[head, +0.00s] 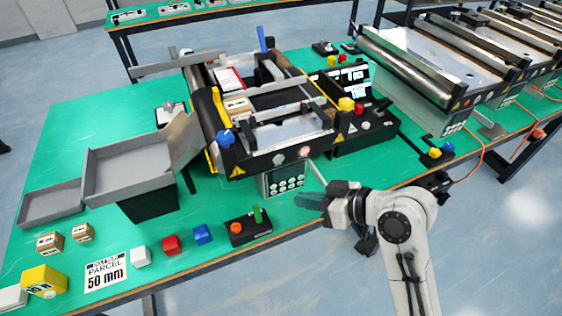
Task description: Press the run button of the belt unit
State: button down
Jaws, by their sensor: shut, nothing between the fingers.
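The belt unit (285,162) stands on the green table in the middle of the view. Its dark front rail carries a blue knob (225,138), a pale round button (279,159) and a pinkish round button (305,151). I cannot read which one is the run button. A grey keypad panel (286,181) is below them. My gripper (300,201) is shut and empty, in front of the belt unit near the table's front edge. It points left and looks apart from the buttons. Its fingers look dark green.
A black box (248,229) with an orange button and a green lever stands left of my gripper. Grey trays (125,165), coloured cubes (171,244) and a parcel card (105,272) are further left. More conveyors (430,60) stand at right.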

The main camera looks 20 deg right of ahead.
aim_at(279, 160)
jog(key=shift+w, duration=0.1)
jog(key=w+b, duration=0.1)
jog(key=w, duration=0.7)
jog(key=shift+w, duration=0.35)
jog(key=shift+w, duration=0.1)
dwell(1.7)
jog(key=shift+w, duration=0.3)
